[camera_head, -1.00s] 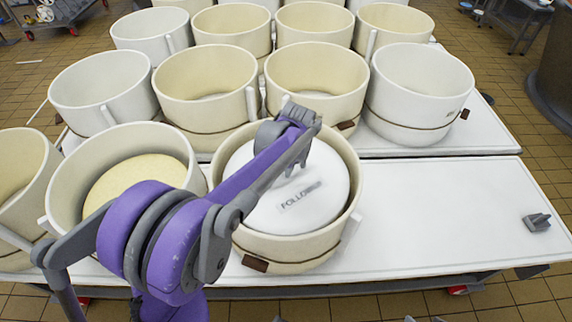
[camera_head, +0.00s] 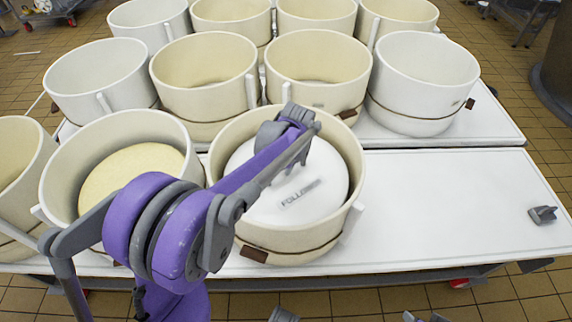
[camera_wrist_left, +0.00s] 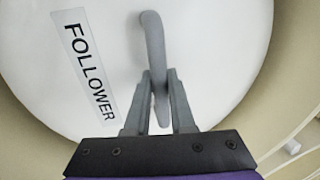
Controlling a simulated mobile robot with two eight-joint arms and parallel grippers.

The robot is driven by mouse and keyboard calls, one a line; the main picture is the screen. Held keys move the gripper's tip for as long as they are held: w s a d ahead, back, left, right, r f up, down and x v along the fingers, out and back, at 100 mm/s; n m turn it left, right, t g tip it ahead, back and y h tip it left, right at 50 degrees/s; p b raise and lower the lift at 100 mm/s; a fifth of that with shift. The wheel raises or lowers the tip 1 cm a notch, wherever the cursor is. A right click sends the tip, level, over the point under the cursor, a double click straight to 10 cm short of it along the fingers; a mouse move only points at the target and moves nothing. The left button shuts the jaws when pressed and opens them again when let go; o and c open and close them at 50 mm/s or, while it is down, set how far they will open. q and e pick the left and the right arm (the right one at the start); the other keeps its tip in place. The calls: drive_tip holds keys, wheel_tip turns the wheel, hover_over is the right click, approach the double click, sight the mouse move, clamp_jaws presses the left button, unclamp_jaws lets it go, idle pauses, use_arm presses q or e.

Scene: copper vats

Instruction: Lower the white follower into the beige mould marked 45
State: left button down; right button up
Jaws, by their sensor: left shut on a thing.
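The white follower (camera_head: 325,180) is a round disc lettered FOLLOWER, inside the opening of the beige mould (camera_head: 290,240) at the front middle. The mould's inner wall shows behind and right of it. Its lettered top also shows in the left wrist view (camera_wrist_left: 215,60). My left gripper (camera_head: 296,160) is over the disc, shut on its grey handle (camera_wrist_left: 152,35). The fingers hide part of the handle. I cannot tell whether the follower touches anything below. No number 45 is readable; a brown tag hangs on the mould's front.
A mould with a pale yellow filling (camera_head: 130,170) stands close on the left. Several beige and white moulds stand in rows behind. The white table (camera_head: 440,205) is bare on the right, except for a small grey piece (camera_head: 543,215) near its edge.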

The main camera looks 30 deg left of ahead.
use_arm(q)
drive_tip(key=shift+f+b, duration=0.5)
drive_tip(key=shift+f, duration=0.3)
idle(1.2)
drive_tip(key=c, duration=0.7)
unclamp_jaws()
wheel_tip(320, 180, up, 11)
drive_tip(key=d+p, duration=0.2)
drive_tip(key=s+d+r+n+t+p, duration=0.1)
drive_tip(key=s+d+p, duration=0.1)
drive_tip(key=s, duration=0.5)
drive_tip(key=s+d+r+n+t+h+p, duration=0.1)
drive_tip(key=s+d+r+n+t+p, duration=0.1)
drive_tip(key=s+p, duration=0.3)
drive_tip(key=s+d+r+n+t+h+p, duration=0.1)
drive_tip(key=s+d+r+n+p, duration=0.1)
drive_tip(key=s, duration=0.7)
drive_tip(key=shift+s+d+r+p, duration=0.1)
drive_tip(key=shift+d+r+p, duration=0.05)
drive_tip(key=shift+d+p, duration=0.9)
